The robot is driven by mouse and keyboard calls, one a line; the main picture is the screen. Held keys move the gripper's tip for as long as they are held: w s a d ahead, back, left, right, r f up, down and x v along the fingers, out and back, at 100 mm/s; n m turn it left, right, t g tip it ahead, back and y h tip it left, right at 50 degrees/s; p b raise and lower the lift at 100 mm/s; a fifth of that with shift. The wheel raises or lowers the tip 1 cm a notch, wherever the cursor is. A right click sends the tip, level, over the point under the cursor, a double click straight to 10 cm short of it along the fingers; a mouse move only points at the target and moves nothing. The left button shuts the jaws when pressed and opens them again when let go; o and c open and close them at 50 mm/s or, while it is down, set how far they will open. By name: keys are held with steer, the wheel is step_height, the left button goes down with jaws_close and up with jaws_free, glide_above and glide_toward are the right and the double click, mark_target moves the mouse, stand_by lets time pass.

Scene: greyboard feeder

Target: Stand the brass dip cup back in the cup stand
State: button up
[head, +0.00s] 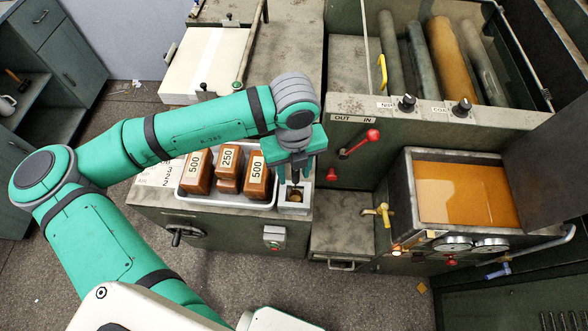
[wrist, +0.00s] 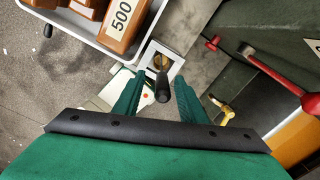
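The brass dip cup (head: 296,196) sits in the square opening of the pale cup stand (head: 283,209), at the right end of the table by the tray. In the wrist view its dark handle (wrist: 163,90) points up toward the camera, and the brass cup (wrist: 160,62) shows inside the light frame of the stand (wrist: 178,62). My gripper (head: 295,176) is right above the stand. In the wrist view my gripper (wrist: 160,108) is open, with a finger on each side of the handle and gaps between. The cup's lower part is hidden in the stand.
A white tray (head: 225,200) with several brown blocks marked 500 and 250 is just left of the stand. To the right are a machine with a red lever (head: 360,142), a yellow tap (head: 383,212) and an orange-filled vat (head: 465,192). Floor in front is clear.

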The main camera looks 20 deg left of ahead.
step_height(320, 180, up, 11)
steer(key=shift+f, duration=0.1)
stand_by(0.6)
stand_by(0.5)
